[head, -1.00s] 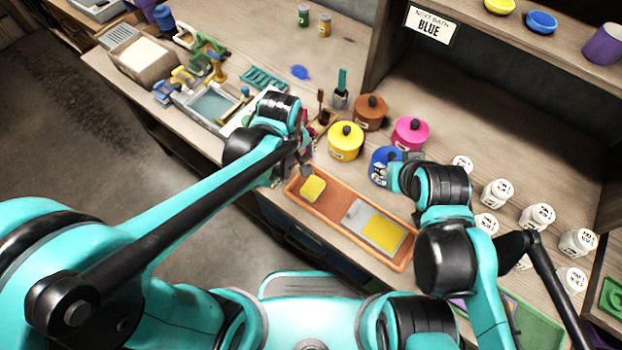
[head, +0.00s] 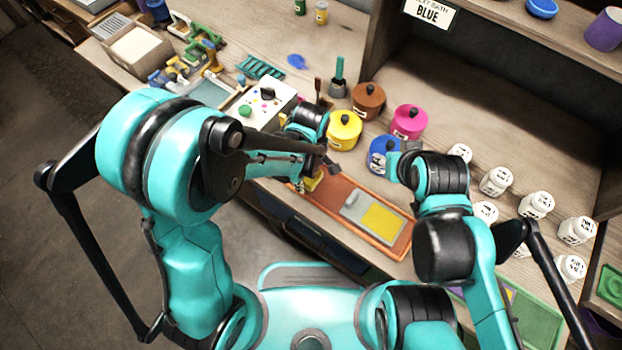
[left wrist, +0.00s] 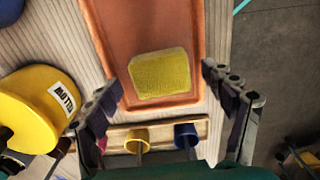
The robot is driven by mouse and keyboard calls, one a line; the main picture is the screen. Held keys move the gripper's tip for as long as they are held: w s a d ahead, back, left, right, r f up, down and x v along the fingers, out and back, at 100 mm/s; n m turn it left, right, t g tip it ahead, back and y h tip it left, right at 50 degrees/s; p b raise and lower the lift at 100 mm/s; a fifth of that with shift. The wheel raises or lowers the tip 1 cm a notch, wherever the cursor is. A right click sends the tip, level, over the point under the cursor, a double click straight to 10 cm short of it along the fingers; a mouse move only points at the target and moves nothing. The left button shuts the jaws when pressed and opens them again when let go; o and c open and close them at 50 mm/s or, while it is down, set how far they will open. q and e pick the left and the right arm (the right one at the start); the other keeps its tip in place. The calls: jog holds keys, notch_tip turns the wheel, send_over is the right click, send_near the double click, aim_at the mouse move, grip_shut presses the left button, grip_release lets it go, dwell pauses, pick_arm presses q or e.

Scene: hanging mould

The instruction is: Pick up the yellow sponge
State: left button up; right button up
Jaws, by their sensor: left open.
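The yellow sponge (left wrist: 158,74) lies flat at one end of the orange-brown tray (left wrist: 140,22). In the head view the sponge (head: 312,183) is partly hidden by my left gripper (head: 320,170), which is right above that end of the tray (head: 333,205). In the left wrist view the two fingers of my left gripper (left wrist: 161,80) are spread wide on either side of the sponge, with clear gaps and nothing between them gripped. My right arm ends beside the blue pot (head: 380,155); its fingers (head: 393,170) are mostly hidden, so their state is unclear.
A grey plate with a yellow sheet (head: 382,220) lies in the tray's other end. The yellow pot (head: 344,131), brown pot (head: 369,102) and pink pot (head: 408,122) stand behind the tray. White jars (head: 496,181) stand to the right. A palette box (head: 262,103) is left of the gripper.

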aim_at(311, 175)
pick_arm(q)
jog(key=c, duration=1.1)
jog(key=shift+r, duration=0.15)
jog(key=shift+c, duration=0.3)
jog(key=shift+r, duration=0.2)
notch_tip(311, 175, up, 4)
jog(key=shift+r+p, duration=0.1)
jog(key=shift+p, duration=1.15)
jog(key=s+d+r+p, duration=0.3)
jog(key=s+d+r, duration=0.3)
jog(key=s, duration=0.4)
